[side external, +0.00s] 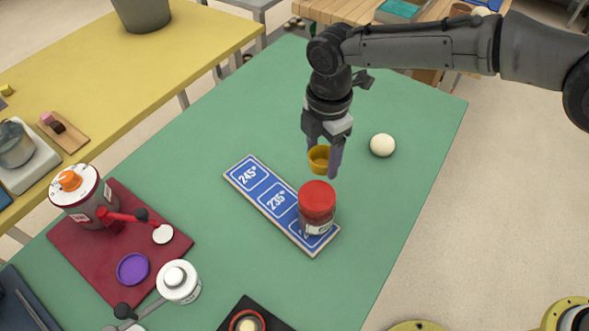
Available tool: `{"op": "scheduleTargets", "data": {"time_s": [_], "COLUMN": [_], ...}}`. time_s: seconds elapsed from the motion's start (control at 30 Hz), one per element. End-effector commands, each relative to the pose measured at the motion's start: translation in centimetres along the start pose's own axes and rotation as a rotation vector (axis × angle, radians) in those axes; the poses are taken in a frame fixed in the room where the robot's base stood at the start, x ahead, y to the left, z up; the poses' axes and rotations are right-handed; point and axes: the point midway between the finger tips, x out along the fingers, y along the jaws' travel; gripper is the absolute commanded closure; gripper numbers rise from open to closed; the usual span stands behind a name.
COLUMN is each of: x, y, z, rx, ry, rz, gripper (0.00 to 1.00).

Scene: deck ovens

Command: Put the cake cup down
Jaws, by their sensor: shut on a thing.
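The cake cup is a small yellow-orange cup (318,160) in the side external view, between the fingers of my gripper (324,160). My gripper points down and is shut on the cup. The cup is just behind the blue board (262,199) in the picture. I cannot tell whether the cup touches the green table (410,190) or hangs slightly above it. One finger hides part of the cup's right side.
A red-lidded jar (317,205) stands on the board's near end, close to my gripper. A white ball (382,145) lies to the right. A maroon mat (75,245) with a jar and a purple lid is at left. The table's back is clear.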

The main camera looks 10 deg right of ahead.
Motion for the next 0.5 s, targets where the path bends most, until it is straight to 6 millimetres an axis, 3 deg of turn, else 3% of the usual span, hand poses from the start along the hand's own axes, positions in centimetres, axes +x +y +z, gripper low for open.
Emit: {"op": "scheduleTargets", "data": {"time_s": [0.3,0.5], "x": [4.5,5.7], "y": [4.1,5.1], "z": [-1.3,-1.6], "rx": [0.001,0.001], "ry": [0.000,0.000], "rz": [0.000,0.001], "gripper": [0.88,0.88]}}
